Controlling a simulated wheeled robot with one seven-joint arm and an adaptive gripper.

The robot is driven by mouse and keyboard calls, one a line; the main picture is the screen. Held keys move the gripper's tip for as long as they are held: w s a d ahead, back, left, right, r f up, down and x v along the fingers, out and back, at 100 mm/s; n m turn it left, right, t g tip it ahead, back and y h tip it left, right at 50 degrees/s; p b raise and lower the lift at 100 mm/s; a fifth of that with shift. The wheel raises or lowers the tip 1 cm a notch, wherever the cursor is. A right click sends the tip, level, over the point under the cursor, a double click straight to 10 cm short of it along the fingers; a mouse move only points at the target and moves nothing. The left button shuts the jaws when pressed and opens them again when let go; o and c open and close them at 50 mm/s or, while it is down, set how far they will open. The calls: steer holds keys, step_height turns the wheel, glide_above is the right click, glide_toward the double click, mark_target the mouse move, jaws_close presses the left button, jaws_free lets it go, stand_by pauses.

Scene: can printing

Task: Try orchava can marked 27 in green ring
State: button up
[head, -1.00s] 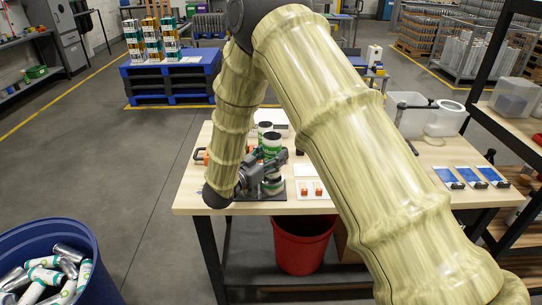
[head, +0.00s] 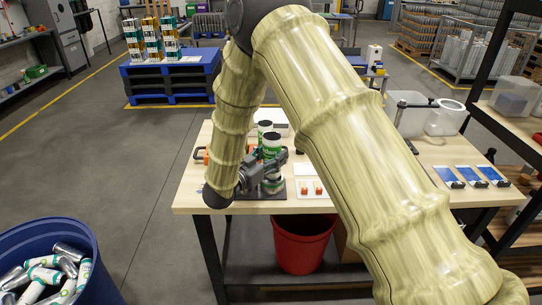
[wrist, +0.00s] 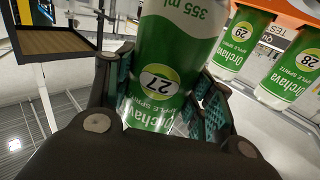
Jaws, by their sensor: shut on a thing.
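In the head view my gripper (head: 268,172) is over the front left of the wooden table, partly hidden by my own arm. I cannot make out a green ring in either view.
An orange part and a test label lie by the other cans. The table (head: 240,208) also bears small red pieces (head: 311,188) and blue cards (head: 468,176). A red bin (head: 300,248) stands below, and a blue bin (head: 85,235) of cans at the left.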

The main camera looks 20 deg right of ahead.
steer(key=shift+f+b, duration=0.6)
steer(key=shift+f, duration=0.45)
stand_by(2.0)
steer(key=shift+r, duration=0.2)
steer(key=shift+r+p, duration=0.9)
steer(key=shift+r, duration=0.45)
steer(key=shift+a, duration=0.1)
